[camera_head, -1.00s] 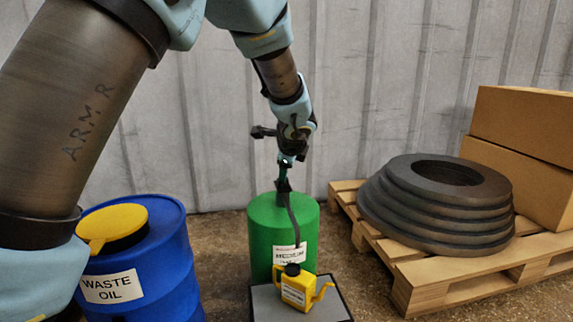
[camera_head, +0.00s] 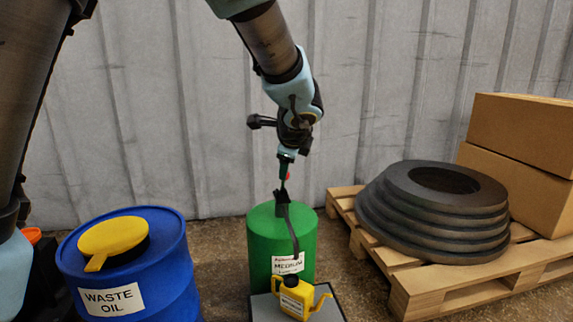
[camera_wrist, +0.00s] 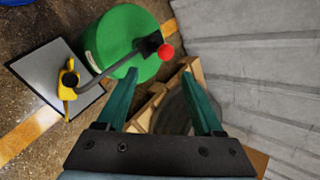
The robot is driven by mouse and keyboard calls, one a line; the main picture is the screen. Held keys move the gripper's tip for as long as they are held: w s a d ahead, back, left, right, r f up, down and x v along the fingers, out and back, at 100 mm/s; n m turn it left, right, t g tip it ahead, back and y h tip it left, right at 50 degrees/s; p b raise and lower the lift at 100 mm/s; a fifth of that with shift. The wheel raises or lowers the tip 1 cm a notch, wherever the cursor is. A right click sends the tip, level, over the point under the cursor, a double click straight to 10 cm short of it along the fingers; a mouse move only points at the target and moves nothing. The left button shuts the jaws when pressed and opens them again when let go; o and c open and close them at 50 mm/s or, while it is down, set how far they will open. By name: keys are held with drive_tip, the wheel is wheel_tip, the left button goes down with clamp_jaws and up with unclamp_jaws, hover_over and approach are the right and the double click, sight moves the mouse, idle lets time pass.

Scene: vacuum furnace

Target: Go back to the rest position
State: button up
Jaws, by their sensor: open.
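My gripper (camera_head: 286,158) is above the green drum (camera_head: 262,235) in the head view. In the wrist view my gripper (camera_wrist: 160,73) has its two teal fingers apart with nothing held between them. A red knob (camera_wrist: 166,51) on the drum's dark pump (camera_wrist: 148,45) lies just beyond the fingertips, and a gap seems to separate them. The red knob (camera_head: 288,175) is small and partly hidden below the gripper in the head view. The pump's dark spout (camera_head: 293,228) hangs down in front of the drum toward a yellow can.
The yellow can (camera_head: 297,298) stands on a grey plate (camera_head: 262,311) before the drum. A blue waste oil drum (camera_head: 165,275) with a yellow lid is at left. A wooden pallet (camera_head: 440,290) with black rings (camera_head: 430,215) and cardboard boxes (camera_head: 520,130) is at right. A ribbed wall (camera_head: 400,80) stands behind.

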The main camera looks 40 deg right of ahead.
drive_tip(key=shift+s+a+r, duration=0.2)
drive_tip(key=shift+s+r, duration=0.1)
drive_tip(key=shift+s, duration=0.05)
idle(0.3)
drive_tip(key=w+a+f+n+g+y+p, duration=0.1)
drive_tip(key=w+a+n+p, duration=0.2)
drive_tip(key=a, duration=0.5)
drive_tip(key=w+a+n+g+y, duration=0.1)
drive_tip(key=w+a+n+y, duration=0.15)
drive_tip(key=a+n, duration=0.45)
drive_tip(key=w+a+f+n+y+p, duration=0.1)
drive_tip(key=w+a+n+p, duration=0.15)
drive_tip(key=a, duration=0.75)
drive_tip(key=s+a+n+g+p, duration=0.2)
drive_tip(key=s+a+n, duration=0.2)
drive_tip(key=a+n, duration=0.5)
drive_tip(key=s+a+n+g+p, duration=0.2)
drive_tip(key=s+a+n, duration=0.3)
drive_tip(key=a, duration=0.8)
wheel_tip(320, 180, up, 38)
drive_tip(key=n+p, duration=0.1)
drive_tip(key=p, duration=3.7)
drive_tip(key=shift+w+a+r, duration=0.15)
drive_tip(key=shift+w+r, duration=0.1)
drive_tip(key=shift+w, duration=0.1)
drive_tip(key=shift+f, duration=0.15)
